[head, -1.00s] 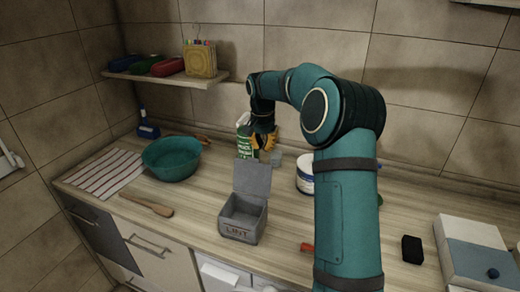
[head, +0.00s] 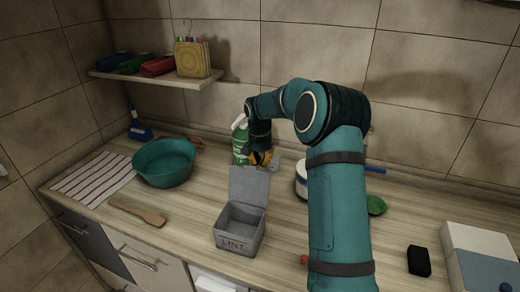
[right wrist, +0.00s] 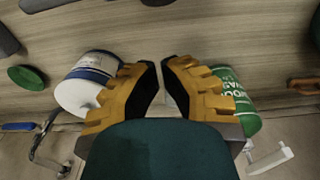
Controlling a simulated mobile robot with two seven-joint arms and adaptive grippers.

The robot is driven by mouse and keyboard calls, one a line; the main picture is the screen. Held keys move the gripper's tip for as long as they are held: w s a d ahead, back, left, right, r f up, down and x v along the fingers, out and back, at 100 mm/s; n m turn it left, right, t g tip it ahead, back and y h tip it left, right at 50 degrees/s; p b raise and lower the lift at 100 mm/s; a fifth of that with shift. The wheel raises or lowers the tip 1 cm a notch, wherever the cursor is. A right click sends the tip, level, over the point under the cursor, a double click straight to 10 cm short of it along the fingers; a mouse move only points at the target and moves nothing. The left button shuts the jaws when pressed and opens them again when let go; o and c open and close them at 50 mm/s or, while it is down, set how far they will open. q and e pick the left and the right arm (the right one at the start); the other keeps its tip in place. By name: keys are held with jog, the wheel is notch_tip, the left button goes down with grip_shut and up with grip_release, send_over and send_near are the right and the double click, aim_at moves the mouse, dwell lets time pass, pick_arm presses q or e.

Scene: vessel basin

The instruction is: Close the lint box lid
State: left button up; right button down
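The grey lint box (head: 238,240) stands on the counter, its front marked LINT. Its lid (head: 249,186) is raised, standing upright at the back edge, and the box is open. My right gripper (head: 262,158) is behind the lid, a little above its top edge, near the green spray bottle. In the right wrist view its orange fingers (right wrist: 162,85) are apart with a narrow gap and nothing visible between them. The lint box does not show in the right wrist view. My left gripper is not in view.
A green spray bottle (head: 240,143) and a white tub (head: 301,181) stand behind the box; the tub is partly hidden by my arm. A teal bowl (head: 164,163), wooden spatula (head: 137,211) and striped cloth (head: 92,179) lie left. A black block (head: 419,261) lies right.

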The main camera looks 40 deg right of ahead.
aim_at(250, 184)
jog(key=a, duration=0.1)
jog(key=s+a, duration=0.1)
jog(key=a, duration=0.1)
jog(key=shift+s+a+f, duration=0.15)
jog(key=shift+s+f, duration=0.05)
jog(key=shift+s, duration=0.2)
